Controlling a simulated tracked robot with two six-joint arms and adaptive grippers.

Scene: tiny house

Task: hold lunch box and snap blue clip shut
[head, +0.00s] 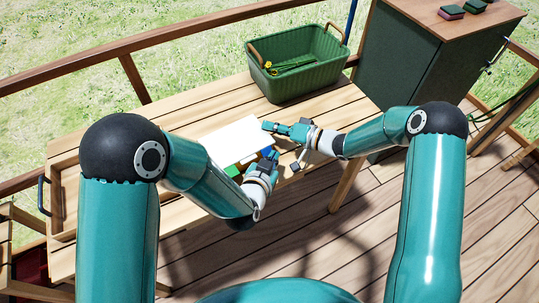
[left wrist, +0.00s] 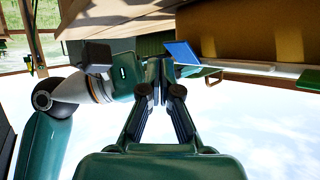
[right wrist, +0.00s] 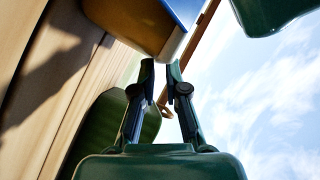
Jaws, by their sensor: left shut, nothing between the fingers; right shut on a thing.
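The lunch box (head: 235,140) stands on the wooden table with its white lid up. Its tan side shows in the left wrist view (left wrist: 245,28) and in the right wrist view (right wrist: 145,25). The blue clip (head: 267,152) is on the near right side; in the left wrist view it (left wrist: 183,52) sticks out from the box, just beside my left fingertips. My left gripper (left wrist: 160,85) is shut and empty; in the head view it (head: 268,160) is low at the near side. My right gripper (right wrist: 160,68) is shut on the lunch box at its far right corner.
A green clip-like part (head: 233,171) shows at the box's near side. A green basket (head: 305,85) with wooden handles stands behind on the table (head: 185,130). A dark green cabinet (head: 410,60) is at the back right. The table's left part is clear.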

